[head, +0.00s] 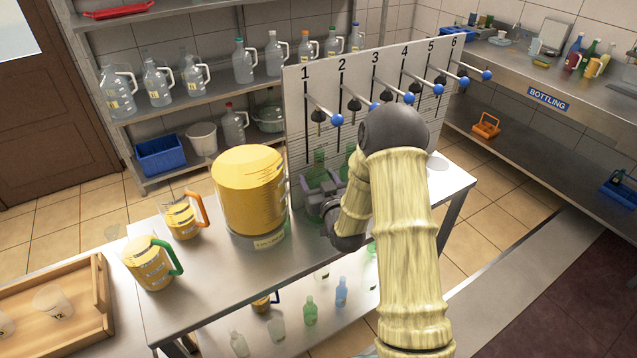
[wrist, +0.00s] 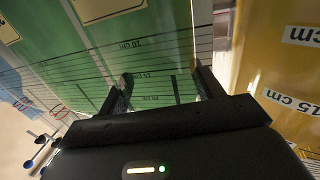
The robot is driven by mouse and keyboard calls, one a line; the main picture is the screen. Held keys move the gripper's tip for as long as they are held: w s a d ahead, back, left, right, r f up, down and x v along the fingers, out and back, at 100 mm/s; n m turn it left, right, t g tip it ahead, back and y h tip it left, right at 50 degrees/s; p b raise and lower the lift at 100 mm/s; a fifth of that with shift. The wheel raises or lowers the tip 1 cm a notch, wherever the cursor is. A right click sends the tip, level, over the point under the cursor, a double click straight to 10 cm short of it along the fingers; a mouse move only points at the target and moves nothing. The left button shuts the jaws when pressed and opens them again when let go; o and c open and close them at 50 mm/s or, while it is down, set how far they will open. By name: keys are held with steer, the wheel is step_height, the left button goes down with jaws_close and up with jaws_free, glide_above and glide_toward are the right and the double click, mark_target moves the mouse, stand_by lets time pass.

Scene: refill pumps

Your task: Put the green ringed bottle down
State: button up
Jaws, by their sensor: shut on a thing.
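A see-through green bottle (head: 318,168) stands upright in front of the numbered board, below pump 1. In the wrist view the green bottle (wrist: 150,55) fills the space between the two fingers, with a pale label on it. My gripper (head: 325,203) is shut on it; in the wrist view the gripper (wrist: 162,92) has one finger on each side. My arm hides part of the bench beside it. The bottle's rings and exactly what its base rests on are not clear.
A big yellow measuring container (head: 248,195) stands close left of the gripper. Two yellow-filled jugs (head: 183,218) (head: 148,262) stand further left on the steel bench (head: 210,290). The numbered board (head: 296,110) with blue-knobbed pumps rises behind. A wooden tray (head: 85,300) is at lower left.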

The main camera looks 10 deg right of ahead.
steer(key=shift+a+f, duration=0.1)
steer(key=shift+f, duration=0.15)
steer(key=shift+s+a+r, duration=0.15)
steer(key=shift+a, duration=0.1)
steer(key=shift+d+f, duration=0.2)
steer(key=o, duration=1.2)
steer(key=shift+o, duration=0.2)
